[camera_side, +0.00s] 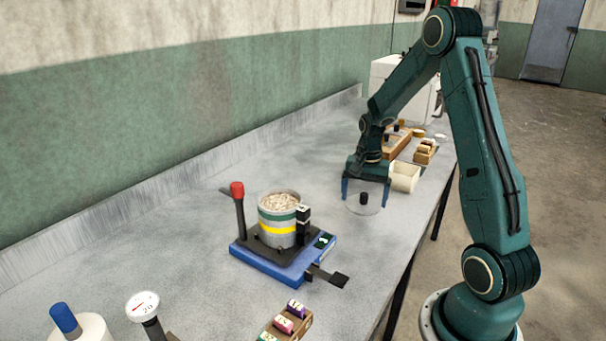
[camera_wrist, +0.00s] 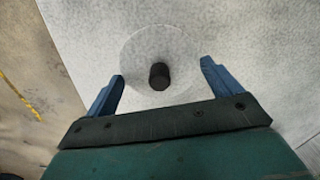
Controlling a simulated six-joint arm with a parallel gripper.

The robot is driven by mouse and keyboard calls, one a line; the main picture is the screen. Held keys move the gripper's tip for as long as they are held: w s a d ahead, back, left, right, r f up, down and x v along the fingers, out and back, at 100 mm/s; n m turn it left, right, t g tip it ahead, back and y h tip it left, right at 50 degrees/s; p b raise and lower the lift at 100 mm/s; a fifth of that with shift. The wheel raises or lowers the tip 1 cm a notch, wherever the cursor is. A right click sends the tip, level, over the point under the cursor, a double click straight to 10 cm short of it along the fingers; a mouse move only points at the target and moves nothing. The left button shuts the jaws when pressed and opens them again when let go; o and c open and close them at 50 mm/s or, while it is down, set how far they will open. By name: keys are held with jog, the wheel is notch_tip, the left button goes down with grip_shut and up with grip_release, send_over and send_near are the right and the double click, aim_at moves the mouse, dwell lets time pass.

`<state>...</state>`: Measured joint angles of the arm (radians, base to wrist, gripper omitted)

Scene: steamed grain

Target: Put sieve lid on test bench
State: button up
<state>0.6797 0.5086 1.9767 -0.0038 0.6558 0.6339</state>
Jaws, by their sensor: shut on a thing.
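The sieve lid (camera_side: 363,199) is a clear round disc with a black knob. It also shows in the wrist view (camera_wrist: 159,76). My gripper (camera_side: 365,203) is shut on the lid, its two blue fingers at opposite sides of the disc's rim, with the knob between them. The grey test bench (camera_side: 180,280) lies under the lid. I cannot tell whether the lid touches the surface or is just above it. In the side view, the lid is right of the blue device with the sieve pot.
A blue device (camera_side: 268,262) holds a pot of grain (camera_side: 277,228) and a red-knobbed lever (camera_side: 238,200). A cream bin (camera_side: 404,177) and wooden racks stand behind my gripper. A gauge (camera_side: 142,306) and a small rack (camera_side: 287,324) are in front. Bench around the lid is clear.

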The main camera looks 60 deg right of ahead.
aim_at(363, 204)
jog(key=shift+f, duration=1.55)
jog(key=shift+f, duration=0.15)
jog(key=o, duration=0.8)
jog(key=shift+o, duration=0.2)
notch_tip(363, 204, up, 12)
jog(key=shift+r, duration=0.1)
jog(key=shift+r, duration=0.1)
